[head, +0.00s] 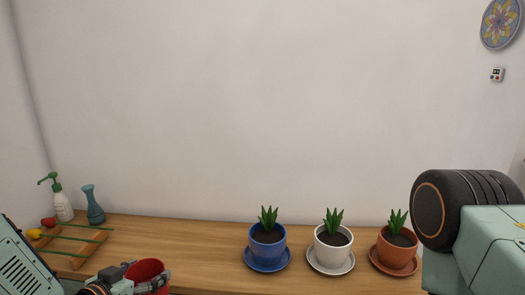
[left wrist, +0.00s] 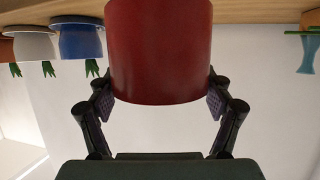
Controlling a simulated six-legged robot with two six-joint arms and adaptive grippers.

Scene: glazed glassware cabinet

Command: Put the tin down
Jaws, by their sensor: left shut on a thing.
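The red tin (head: 150,270) is at the bottom edge of the head view, over the near part of the wooden table, with its open rim up. My left gripper (head: 145,284) is shut on the tin. In the left wrist view, which is upside down, the tin (left wrist: 158,50) sits between the two dark finger pads. I cannot tell whether its base touches the table. My right gripper is out of view; only part of my right arm shows at the right.
The wooden table (head: 200,240) holds blue (head: 267,250), white (head: 332,253) and terracotta (head: 397,250) potted plants on saucers. At the left are a wooden rack (head: 85,248), a pump bottle (head: 62,205) and a blue vase (head: 94,208). The table between vase and blue pot is clear.

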